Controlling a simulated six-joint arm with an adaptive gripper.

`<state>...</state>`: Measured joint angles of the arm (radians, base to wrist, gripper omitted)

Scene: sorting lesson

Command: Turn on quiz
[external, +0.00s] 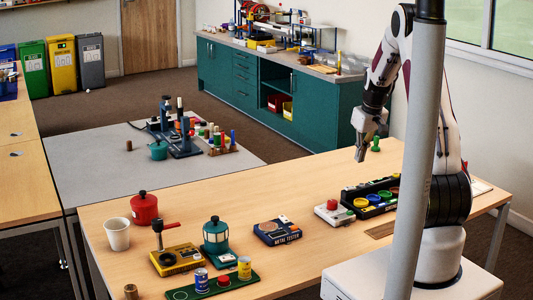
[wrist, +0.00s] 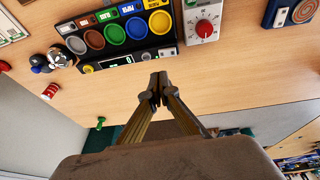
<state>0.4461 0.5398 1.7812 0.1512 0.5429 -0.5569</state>
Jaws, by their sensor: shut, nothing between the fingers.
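A black panel (external: 383,208) with round coloured discs stands on the wooden table below my gripper; I take it to be the quiz unit. In the wrist view the panel (wrist: 133,46) shows grey, brown, green, blue and yellow discs, small labels behind them, and a lower strip with a lit display reading about 0 and small buttons. The panel's power switch cannot be told apart. My gripper (external: 366,154) is shut and empty, pointing down, above the table behind the panel. In the wrist view its fingertips (wrist: 158,88) meet just below the panel's lower edge, apart from it.
A white box with a red dial (wrist: 203,28) stands beside the panel; the metal tester (external: 277,231) is farther left.

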